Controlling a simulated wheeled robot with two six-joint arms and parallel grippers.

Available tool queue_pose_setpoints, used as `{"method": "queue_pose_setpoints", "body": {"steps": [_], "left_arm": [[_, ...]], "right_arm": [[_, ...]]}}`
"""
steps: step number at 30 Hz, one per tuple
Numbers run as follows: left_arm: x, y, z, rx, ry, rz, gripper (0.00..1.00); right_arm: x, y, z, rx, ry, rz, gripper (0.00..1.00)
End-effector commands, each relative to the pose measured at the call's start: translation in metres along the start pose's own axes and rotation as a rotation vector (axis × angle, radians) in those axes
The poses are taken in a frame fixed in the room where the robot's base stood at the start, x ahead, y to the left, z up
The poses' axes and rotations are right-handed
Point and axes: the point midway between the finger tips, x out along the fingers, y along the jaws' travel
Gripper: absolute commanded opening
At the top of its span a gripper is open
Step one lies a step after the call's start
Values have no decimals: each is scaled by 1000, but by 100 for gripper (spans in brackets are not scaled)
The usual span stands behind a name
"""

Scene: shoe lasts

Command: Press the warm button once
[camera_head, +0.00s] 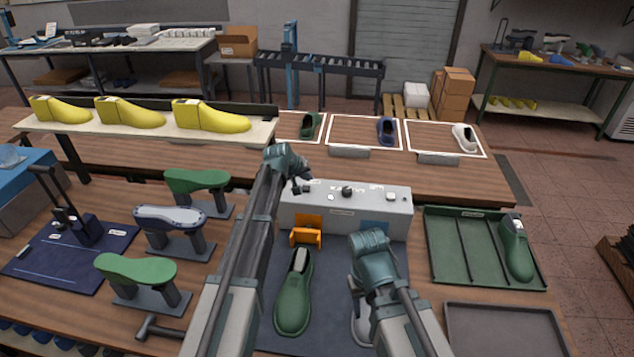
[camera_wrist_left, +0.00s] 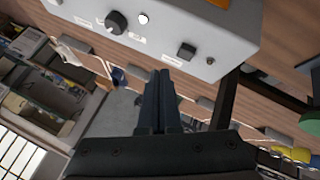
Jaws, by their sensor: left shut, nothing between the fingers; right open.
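A white-grey control box (camera_head: 345,222) stands at the back of the dark mat; it also fills the top of the left wrist view (camera_wrist_left: 235,25). On it, the left wrist view shows a black square button (camera_wrist_left: 187,51), a small white round button or lamp (camera_wrist_left: 143,18) and a black knob (camera_wrist_left: 116,22). Their labels are too small to read, so I cannot tell which is the warm button. My left gripper (camera_head: 300,186) is shut and empty at the box's left end, close to the black button; contact is not visible. My right gripper (camera_head: 356,290) is open, low over a pale shoe last (camera_head: 361,325).
A green tray (camera_head: 470,275) holds another last at right. Several lasts on stands (camera_head: 180,245) are at left. A shelf with yellow lasts (camera_head: 150,129) is behind.

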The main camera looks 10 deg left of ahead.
Motion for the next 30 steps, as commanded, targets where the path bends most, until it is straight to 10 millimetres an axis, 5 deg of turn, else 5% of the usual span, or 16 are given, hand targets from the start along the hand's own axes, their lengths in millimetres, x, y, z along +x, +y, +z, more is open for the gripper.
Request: {"method": "queue_pose_setpoints", "body": {"steps": [3, 9, 30], "left_arm": [[1, -6, -37, -49, 51, 18, 0], [0, -12, -61, -89, 93, 34, 0], [11, -18, -56, -92, 97, 36, 0]], "right_arm": [[-7, 1, 0, 1, 0, 0, 50], [-10, 1, 1, 1, 0, 0, 50], [4, 0, 0, -1, 0, 0, 50]]}}
